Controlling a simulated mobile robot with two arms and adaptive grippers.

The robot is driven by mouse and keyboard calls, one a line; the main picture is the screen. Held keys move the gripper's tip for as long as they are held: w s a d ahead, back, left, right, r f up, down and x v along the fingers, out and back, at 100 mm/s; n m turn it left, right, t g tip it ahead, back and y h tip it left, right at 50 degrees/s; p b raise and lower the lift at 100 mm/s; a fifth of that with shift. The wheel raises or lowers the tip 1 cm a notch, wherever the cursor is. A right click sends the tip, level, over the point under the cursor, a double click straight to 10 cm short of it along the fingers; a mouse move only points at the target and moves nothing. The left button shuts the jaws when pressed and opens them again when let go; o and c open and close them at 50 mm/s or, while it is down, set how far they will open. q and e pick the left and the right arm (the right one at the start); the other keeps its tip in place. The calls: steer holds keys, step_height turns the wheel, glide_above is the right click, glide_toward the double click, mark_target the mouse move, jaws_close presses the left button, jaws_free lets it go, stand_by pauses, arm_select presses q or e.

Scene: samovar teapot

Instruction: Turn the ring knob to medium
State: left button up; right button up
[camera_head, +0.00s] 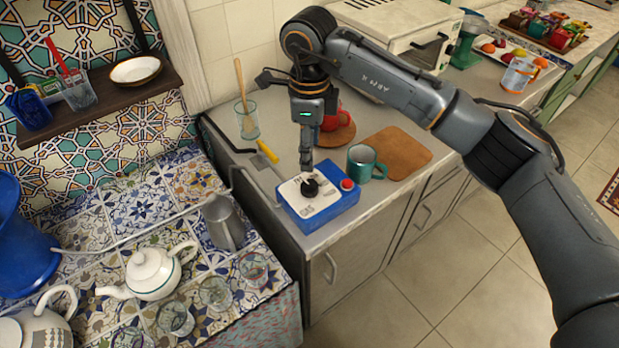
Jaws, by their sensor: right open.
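A blue control box (335,215) with a white top plate sits on the grey counter near its front left corner. A black knob (310,187) stands on the plate, with small printed marks around it that are too small to read. A red button (347,184) is to the right of the knob. My right gripper (307,166) points down just above and behind the knob; its fingers are seen nearly edge-on and hold nothing visible. It is open, and I cannot tell whether the fingertips touch the knob. My left gripper is out of view.
A teal mug (362,164) stands close behind the box, by a brown board (399,152). A red cup (340,122) is behind my gripper. A glass with a wooden spoon (246,122) stands at left. The tiled table holds a white teapot (152,273), a metal jug (223,224) and several glasses.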

mark_target(310, 185)
step_height(310, 185, down, 11)
steer(key=shift+r+p, duration=0.2)
steer(key=shift+p, duration=0.95)
steer(key=c, duration=1.2)
